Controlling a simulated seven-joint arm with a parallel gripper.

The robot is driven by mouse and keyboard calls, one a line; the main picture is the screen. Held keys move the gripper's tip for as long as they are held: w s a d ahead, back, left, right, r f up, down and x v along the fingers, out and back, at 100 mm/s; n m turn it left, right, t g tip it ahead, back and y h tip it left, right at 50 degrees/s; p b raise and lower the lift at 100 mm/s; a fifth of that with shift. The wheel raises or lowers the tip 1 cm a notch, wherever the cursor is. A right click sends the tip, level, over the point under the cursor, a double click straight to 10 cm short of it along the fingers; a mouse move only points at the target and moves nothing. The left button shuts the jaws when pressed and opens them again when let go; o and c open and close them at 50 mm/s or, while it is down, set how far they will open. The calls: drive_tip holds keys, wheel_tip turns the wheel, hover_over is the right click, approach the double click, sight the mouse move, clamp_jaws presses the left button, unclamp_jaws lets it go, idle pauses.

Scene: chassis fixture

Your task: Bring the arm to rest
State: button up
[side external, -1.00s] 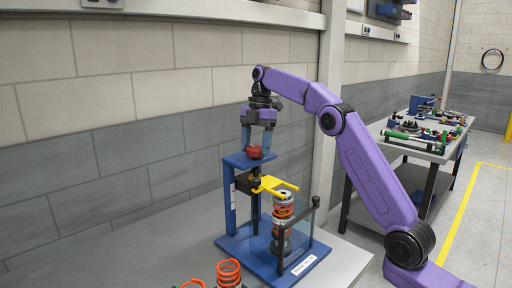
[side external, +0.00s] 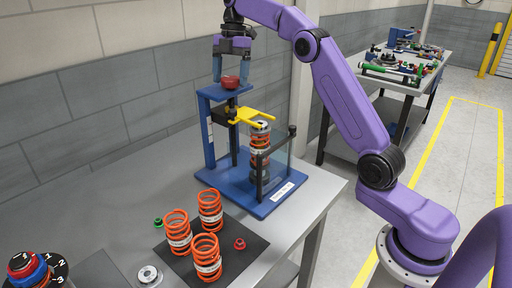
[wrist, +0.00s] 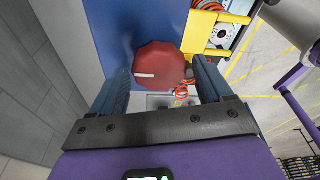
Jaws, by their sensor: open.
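My gripper (side external: 231,77) is open at the red knob (side external: 231,83) on top of the blue press fixture (side external: 212,137). In the wrist view, the dark fingers of my gripper (wrist: 160,80) stand wide on either side, with the red knob (wrist: 158,66) between and beyond them. Gaps show between the knob and both fingers, and nothing is held. The arm reaches over from the right, bent at the elbow. A yellow fork (side external: 252,116) on the fixture sits over an orange spring assembly (side external: 260,146) behind a clear guard.
Several orange springs (side external: 207,255) stand on a dark mat (side external: 240,262) at the front, with small red and green parts nearby. A dial-like stack (side external: 33,268) is at the lower left. A wall stands close behind the fixture. A second bench (side external: 405,80) stands at the back right.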

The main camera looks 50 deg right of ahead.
drive_tip(key=r, duration=0.1)
drive_tip(key=r+m+t, duration=0.1)
drive_tip(key=shift+s+d+r, duration=0.15)
drive_tip(key=shift+s+r, duration=0.15)
drive_tip(key=shift+s, duration=0.05)
drive_tip(key=s+a+f+m, duration=0.3)
drive_tip(key=s+a, duration=0.5)
drive_tip(key=s, duration=0.1)
drive_tip(key=s+a+f+m, duration=0.2)
drive_tip(key=s+a+f, duration=0.1)
drive_tip(key=s+a, duration=0.6)
drive_tip(key=s+d+f+m, duration=0.1)
drive_tip(key=s+d+f, duration=0.1)
drive_tip(key=s, duration=0.5)
drive_tip(key=s+d+f+h, duration=0.1)
drive_tip(key=s+d+f, duration=0.1)
drive_tip(key=s+f, duration=0.3)
drive_tip(key=s+d+f+m+h, duration=0.1)
drive_tip(key=s+f, duration=0.3)
drive_tip(key=s, duration=0.7)
drive_tip(key=shift+d+m, duration=0.3)
drive_tip(key=shift+d, duration=0.4)
